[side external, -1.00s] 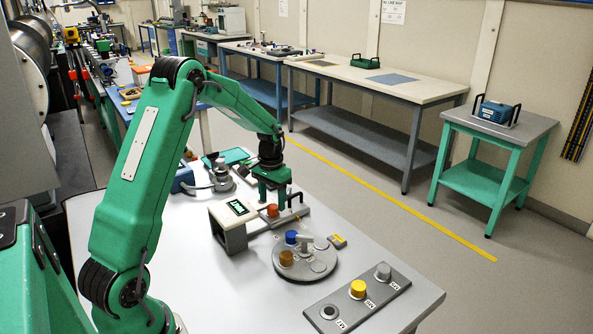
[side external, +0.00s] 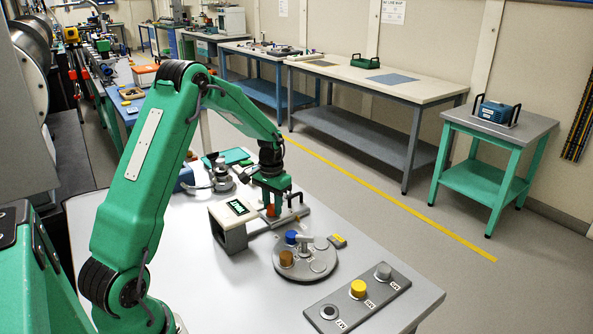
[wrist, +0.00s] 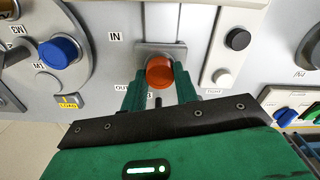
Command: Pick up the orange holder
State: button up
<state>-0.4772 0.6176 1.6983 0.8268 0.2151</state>
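The orange holder (side external: 270,211) is a round, orange-red piece standing on a small grey slide plate beside a pale block. In the wrist view the orange holder (wrist: 160,72) sits between the two green fingers of my gripper (wrist: 160,88), near their tips. My gripper (side external: 271,207) points down and is lowered around the holder. The fingers flank it closely on both sides. Whether they touch it is unclear. In the side view the fingers hide part of the holder.
The pale block (side external: 230,236) stands just left. A round grey turntable (side external: 303,264) in front carries a blue piece (side external: 291,237) and a brown piece (side external: 286,257). A grey rack (side external: 343,306) with a yellow-topped piece (side external: 358,288) lies at front right.

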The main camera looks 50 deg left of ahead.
aim_at(273, 206)
jog(key=shift+r, duration=0.1)
jog(key=shift+r, duration=0.85)
notch_tip(273, 206, up, 2)
jog(key=shift+r, duration=0.25)
jog(key=d+r, duration=0.2)
jog(key=d, duration=0.2)
jog(key=d+r, duration=0.2)
jog(key=d, duration=0.1)
jog(key=d+r, duration=0.2)
jog(key=d, duration=0.2)
jog(key=shift+s+d+r, duration=0.35)
jog(key=w+d+f, duration=0.1)
jog(key=d, duration=0.1)
jog(key=w+d+f, duration=0.1)
jog(key=w+d, duration=0.1)
jog(key=w+d+f, duration=0.1)
jog(key=d+f, duration=0.1)
jog(key=shift+w+d, duration=0.15)
jog(key=shift+w, duration=0.05)
jog(key=shift+f, duration=3.3)
